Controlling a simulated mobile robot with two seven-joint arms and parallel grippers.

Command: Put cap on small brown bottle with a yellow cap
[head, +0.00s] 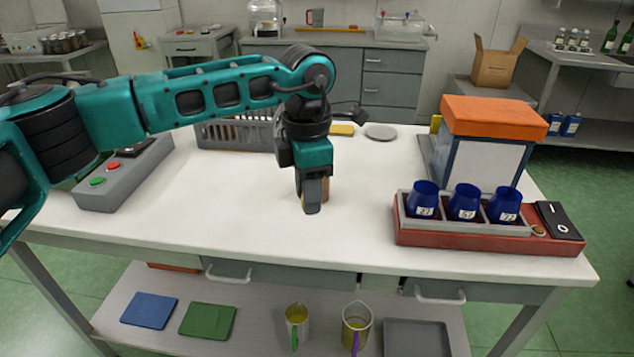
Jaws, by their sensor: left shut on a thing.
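My left gripper (312,205) points straight down over the middle of the white table. It is shut on a small brown thing (326,191), which looks like the small brown bottle standing at the table top. The fingers hide most of it, so I cannot tell whether a cap is on it. No yellow cap can be made out for certain. My right gripper is not in view.
A red tray (480,240) with three blue cups stands at the right, before an orange-topped box (493,116). A grey control box (125,180) is at the left. A grey crate (235,135), a flat yellow block (342,129) and a grey disc (381,132) lie behind.

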